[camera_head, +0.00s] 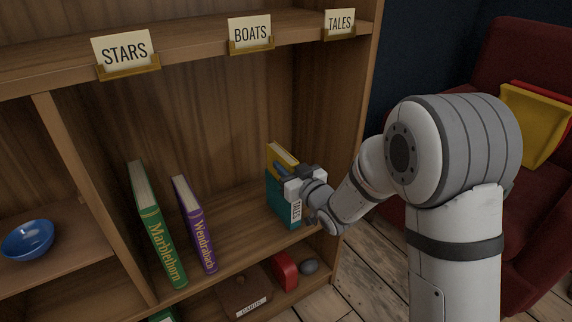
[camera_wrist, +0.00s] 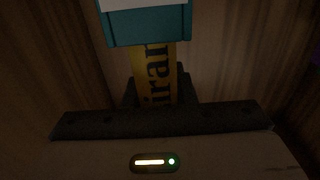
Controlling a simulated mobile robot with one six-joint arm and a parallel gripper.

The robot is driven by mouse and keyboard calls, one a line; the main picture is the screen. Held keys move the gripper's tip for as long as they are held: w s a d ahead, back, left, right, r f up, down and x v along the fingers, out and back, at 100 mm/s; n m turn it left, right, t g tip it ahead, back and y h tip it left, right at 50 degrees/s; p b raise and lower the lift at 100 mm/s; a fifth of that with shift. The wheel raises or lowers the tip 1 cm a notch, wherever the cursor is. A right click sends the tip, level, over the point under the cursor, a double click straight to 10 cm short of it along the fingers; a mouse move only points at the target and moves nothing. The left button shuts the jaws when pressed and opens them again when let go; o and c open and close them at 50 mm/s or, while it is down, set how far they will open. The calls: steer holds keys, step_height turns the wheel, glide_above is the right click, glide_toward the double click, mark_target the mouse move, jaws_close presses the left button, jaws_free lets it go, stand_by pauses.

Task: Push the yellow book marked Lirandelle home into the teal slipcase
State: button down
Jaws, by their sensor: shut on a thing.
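The teal slipcase (camera_head: 280,207) stands upright on the shelf at the right end of the bay, with a white label lettered TALES. The yellow book (camera_head: 283,153) shows above it, its pale page edge visible. My gripper (camera_head: 287,179) is at the slipcase's upper part, over the book. My gripper (camera_wrist: 161,88) is shut on the book, a dark finger on each side. The rest of the lettering is hidden.
The bay's side wall (camera_head: 335,130) is close on the right. A red object (camera_head: 285,270) and a box (camera_head: 244,291) sit below.

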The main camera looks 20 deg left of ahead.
steer(key=shift+f, duration=1.9)
steer(key=c, duration=1.1)
jaws_free()
steer(key=shift+f, duration=0.1)
steer(key=shift+d, duration=0.1)
steer(key=p+v, duration=0.2)
steer(key=v, duration=0.5)
steer(key=shift+s+d, duration=0.25)
steer(key=shift+s, duration=0.1)
